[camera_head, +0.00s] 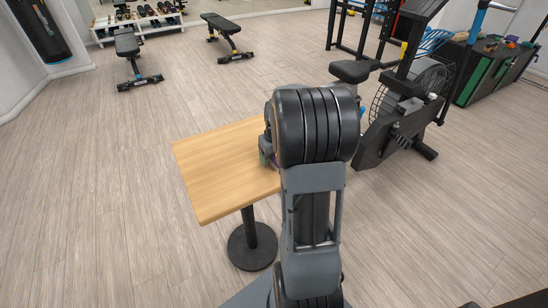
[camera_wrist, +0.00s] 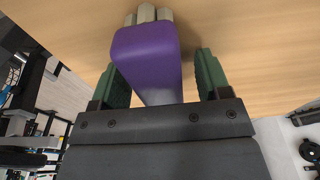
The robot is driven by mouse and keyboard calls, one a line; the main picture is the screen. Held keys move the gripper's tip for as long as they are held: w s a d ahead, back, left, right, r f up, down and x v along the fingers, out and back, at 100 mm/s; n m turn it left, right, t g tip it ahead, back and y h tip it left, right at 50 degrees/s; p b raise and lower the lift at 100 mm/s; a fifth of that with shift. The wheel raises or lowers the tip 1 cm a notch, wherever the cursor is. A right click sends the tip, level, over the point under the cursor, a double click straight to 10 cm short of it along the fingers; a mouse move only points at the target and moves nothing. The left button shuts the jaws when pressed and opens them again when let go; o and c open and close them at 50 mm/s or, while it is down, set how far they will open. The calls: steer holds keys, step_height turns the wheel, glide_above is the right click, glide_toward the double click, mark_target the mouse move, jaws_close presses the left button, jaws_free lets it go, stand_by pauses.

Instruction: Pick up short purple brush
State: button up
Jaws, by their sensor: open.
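The short purple brush (camera_wrist: 147,55) shows in the wrist view as a purple block with pale bristle-like pieces at its far end. It is over the wooden table top (camera_wrist: 226,30); whether it stands or lies cannot be told. My gripper (camera_wrist: 158,75) is open, with one green finger on each side of the brush. Gaps show between the brush and the fingers, wider on the right.
The visible table top is otherwise clear. It stands on a single black pedestal (camera_head: 252,245). An exercise bike (camera_head: 400,115) stands beyond it to the right. Two benches (camera_head: 128,48) and a dumbbell rack (camera_head: 140,20) are at the back left. Open floor lies left of the table.

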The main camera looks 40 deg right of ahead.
steer(key=c, duration=1.1)
steer(key=shift+r, duration=0.1)
